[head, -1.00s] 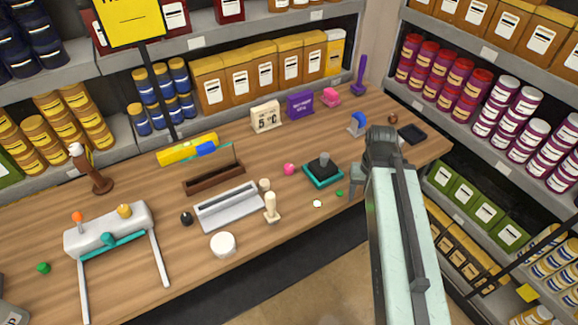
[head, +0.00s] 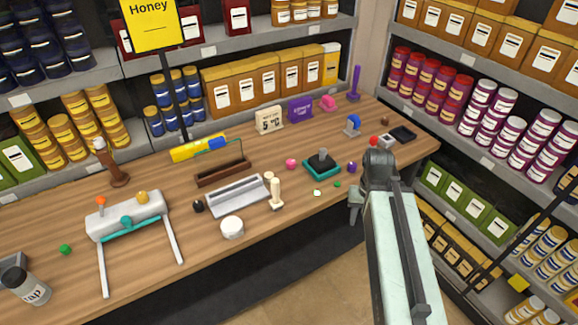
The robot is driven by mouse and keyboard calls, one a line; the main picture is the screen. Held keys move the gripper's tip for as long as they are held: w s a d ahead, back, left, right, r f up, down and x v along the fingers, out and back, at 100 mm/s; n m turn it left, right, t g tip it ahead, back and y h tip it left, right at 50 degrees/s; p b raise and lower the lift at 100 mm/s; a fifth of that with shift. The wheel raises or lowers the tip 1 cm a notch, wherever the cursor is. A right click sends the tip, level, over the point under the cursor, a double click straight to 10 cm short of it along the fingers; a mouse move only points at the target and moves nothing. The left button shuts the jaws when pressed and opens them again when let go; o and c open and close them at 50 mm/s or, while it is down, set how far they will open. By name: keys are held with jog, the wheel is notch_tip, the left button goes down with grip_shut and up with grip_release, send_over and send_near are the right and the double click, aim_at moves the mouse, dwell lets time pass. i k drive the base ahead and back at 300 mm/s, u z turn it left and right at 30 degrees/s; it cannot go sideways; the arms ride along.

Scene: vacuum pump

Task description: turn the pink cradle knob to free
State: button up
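A small round pink knob (head: 291,164) stands on the wooden counter, left of a teal tray (head: 323,171) with a dark grey block and upright peg. A second pink item (head: 327,103) sits farther back, right of a purple sign. No marking shows which pink piece is the cradle knob, nor its setting. My gripper (head: 355,206) is over the counter's front edge, right of the teal tray and apart from both pink pieces. Its fingers are small and partly hidden by the wrist, so their opening is unclear. I see nothing held.
A white-grey device with teal bar (head: 126,222) stands at left. A grey tray (head: 238,203), cream peg (head: 276,194) and white round pot (head: 232,228) are mid-counter. A blue-topped item (head: 352,125) and a red ball (head: 374,141) are beyond my arm. Stocked shelves stand behind and right.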

aim_at(291, 164)
jog(key=u, duration=4)
jog(key=k, duration=1.05)
jog(key=z, duration=1.2)
jog(key=i, duration=1)
jog(key=u, duration=0.1)
